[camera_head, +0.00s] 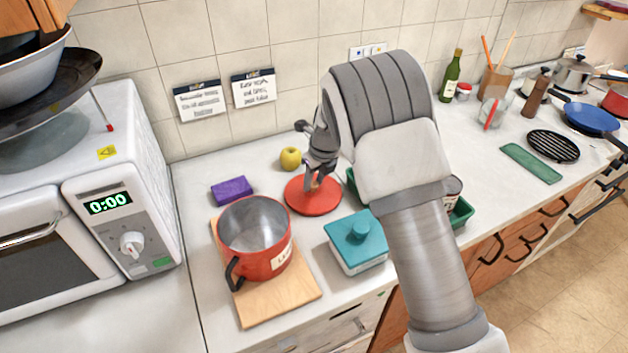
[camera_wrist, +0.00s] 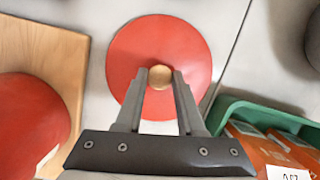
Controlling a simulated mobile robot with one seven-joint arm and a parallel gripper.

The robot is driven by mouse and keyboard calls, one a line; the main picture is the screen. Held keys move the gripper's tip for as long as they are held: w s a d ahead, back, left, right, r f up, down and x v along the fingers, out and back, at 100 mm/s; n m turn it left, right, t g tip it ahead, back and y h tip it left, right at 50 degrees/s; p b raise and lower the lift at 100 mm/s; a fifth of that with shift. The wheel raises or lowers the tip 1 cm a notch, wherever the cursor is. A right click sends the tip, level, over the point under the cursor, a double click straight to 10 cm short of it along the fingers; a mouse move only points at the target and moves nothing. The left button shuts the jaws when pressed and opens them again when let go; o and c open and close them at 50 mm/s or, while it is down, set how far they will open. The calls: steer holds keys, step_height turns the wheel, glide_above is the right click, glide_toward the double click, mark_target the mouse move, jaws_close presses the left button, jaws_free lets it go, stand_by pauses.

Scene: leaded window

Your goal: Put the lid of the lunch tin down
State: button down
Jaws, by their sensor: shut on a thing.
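The lid is a flat red disc (camera_head: 303,203) with a small wooden knob. It is level, over or on the counter behind and right of the red tin; I cannot tell if it touches the counter. My gripper (camera_head: 313,181) points down and is shut on the knob. In the wrist view the two fingers (camera_wrist: 160,76) flank the knob on the red lid (camera_wrist: 190,42).
A purple sponge (camera_head: 232,190) and a yellow apple (camera_head: 290,158) lie near the lid. A teal-lidded box (camera_head: 357,250) stands in front of it. A green crate (camera_wrist: 232,112) with orange packets is right of it. A microwave (camera_head: 125,200) stands left.

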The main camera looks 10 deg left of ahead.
mark_target(322, 199)
steer(key=shift+f, duration=0.2)
steer(key=c, duration=0.5)
jaws_free()
steer(key=shift+r, duration=0.2)
steer(key=v, duration=1.2)
steer(key=shift+d+r, duration=0.1)
steer(key=s+d+r+n+t, duration=0.2)
steer(key=s+d+r+n, duration=1.15)
steer(key=d, duration=0.25)
steer(key=s+d+n, duration=0.3)
steer(key=s+n, duration=0.1)
steer(key=s, duration=0.1)
steer(key=s+d+n+t+h, duration=0.1)
steer(key=s+d+n, duration=0.2)
steer(key=s, duration=0.3)
steer(key=s+d+n+h, duration=0.1)
steer(key=s+d+n, duration=0.2)
steer(key=s+n, duration=0.3)
steer(key=shift+f+t, duration=0.15)
steer(key=shift+t, duration=0.15)
